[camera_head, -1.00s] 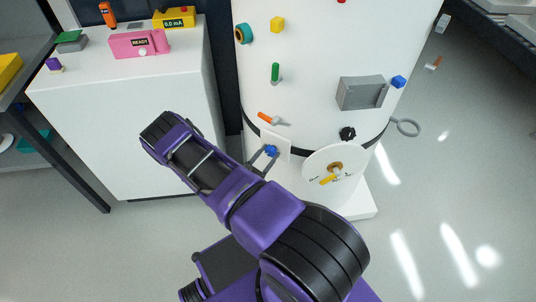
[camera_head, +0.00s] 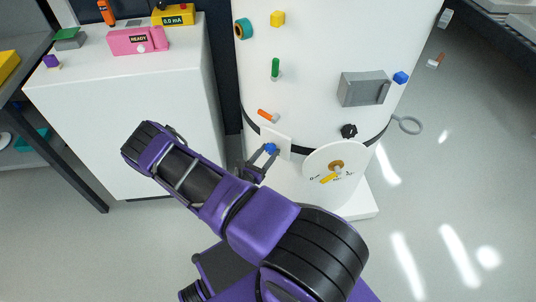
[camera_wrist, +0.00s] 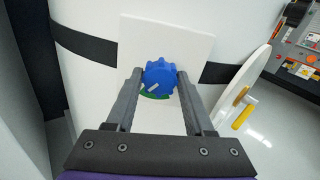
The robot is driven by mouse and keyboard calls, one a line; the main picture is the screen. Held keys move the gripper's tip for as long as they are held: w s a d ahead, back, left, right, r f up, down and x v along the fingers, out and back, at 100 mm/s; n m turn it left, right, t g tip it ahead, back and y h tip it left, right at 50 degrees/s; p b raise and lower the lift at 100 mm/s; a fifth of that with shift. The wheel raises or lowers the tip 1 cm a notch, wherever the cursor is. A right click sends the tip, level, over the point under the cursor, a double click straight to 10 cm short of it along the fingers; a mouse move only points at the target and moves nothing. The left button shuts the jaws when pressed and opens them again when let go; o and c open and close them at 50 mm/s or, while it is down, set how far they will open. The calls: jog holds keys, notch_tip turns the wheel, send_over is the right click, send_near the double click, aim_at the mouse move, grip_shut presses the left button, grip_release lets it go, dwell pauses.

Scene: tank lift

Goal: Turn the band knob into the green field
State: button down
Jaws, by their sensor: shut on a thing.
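The band knob (camera_wrist: 160,77) is a blue, lobed knob on a square white plate (camera_wrist: 190,45), which sits on the black band around the white tank. A green field (camera_wrist: 156,97) shows as an arc below the knob in the wrist view. A white pointer mark on the knob's lower part slants near the green arc's left part; its exact end is hard to tell. My gripper (camera_wrist: 157,84) has its fingers on both sides of the knob and is shut on it. In the head view the knob (camera_head: 270,148) is small, between my fingertips (camera_head: 263,158).
A black knob (camera_head: 349,131), an orange lever (camera_head: 267,115) and a grey box (camera_head: 363,88) are close by on the tank. A white cabinet (camera_head: 125,120) stands left of my wrist.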

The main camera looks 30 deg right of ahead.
jog(key=n+b, duration=0.1)
jog(key=n, duration=0.3)
jog(key=shift+n, duration=1.7)
jog(key=shift+c, duration=1.4)
grip_release()
jog(key=v, duration=1.7)
jog(key=shift+a, duration=0.2)
